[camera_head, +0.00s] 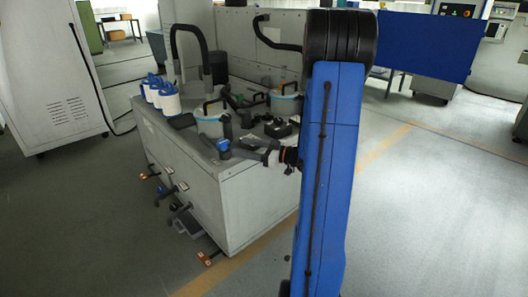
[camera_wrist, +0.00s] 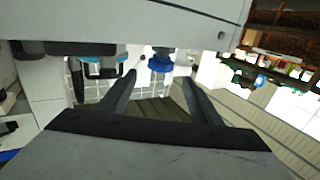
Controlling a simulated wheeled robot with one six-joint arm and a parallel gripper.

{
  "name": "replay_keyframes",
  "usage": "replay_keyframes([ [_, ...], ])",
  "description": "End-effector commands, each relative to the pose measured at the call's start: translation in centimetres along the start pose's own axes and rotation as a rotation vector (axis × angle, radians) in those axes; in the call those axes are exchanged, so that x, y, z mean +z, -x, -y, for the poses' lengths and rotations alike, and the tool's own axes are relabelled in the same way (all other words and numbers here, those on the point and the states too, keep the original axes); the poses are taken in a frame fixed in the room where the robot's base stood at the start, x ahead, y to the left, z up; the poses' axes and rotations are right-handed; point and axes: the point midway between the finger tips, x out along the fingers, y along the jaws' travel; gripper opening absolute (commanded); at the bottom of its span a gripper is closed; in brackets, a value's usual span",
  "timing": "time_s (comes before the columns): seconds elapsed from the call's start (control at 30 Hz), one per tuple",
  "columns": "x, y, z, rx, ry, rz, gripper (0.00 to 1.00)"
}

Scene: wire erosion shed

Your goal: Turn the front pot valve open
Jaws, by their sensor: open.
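The front pot (camera_head: 210,122) is a grey canister with a blue band and a black handle, standing on the cabinet top near its front corner. A blue knob (camera_head: 223,146), which looks like its valve, shows low in front of it. In the wrist view the blue valve knob (camera_wrist: 160,65) appears between and beyond my fingertips. My gripper (camera_wrist: 158,80) is open and empty, its two dark fingers apart. In the head view my gripper (camera_head: 240,151) reaches left from my blue arm toward the knob. I cannot tell whether a finger touches it.
A second pot (camera_head: 284,104) stands behind to the right, close to my arm. Several white and blue bottles (camera_head: 169,101) stand on the left of the cabinet (camera_head: 195,175). Pedals and brackets (camera_head: 175,195) stick out from its left side. The floor is clear right of my arm.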

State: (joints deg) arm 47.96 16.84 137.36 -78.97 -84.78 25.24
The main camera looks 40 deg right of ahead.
Motion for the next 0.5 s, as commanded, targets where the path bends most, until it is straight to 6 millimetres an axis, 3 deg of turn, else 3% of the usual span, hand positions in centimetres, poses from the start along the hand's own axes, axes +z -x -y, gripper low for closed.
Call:
replay_keyframes([
  [0.3,0.0,4.9,-0.1,0.003,-0.001,0.0,0.59],
  [0.5,0.0,7.0,-0.1,0.001,0.0,0.0,0.59],
])
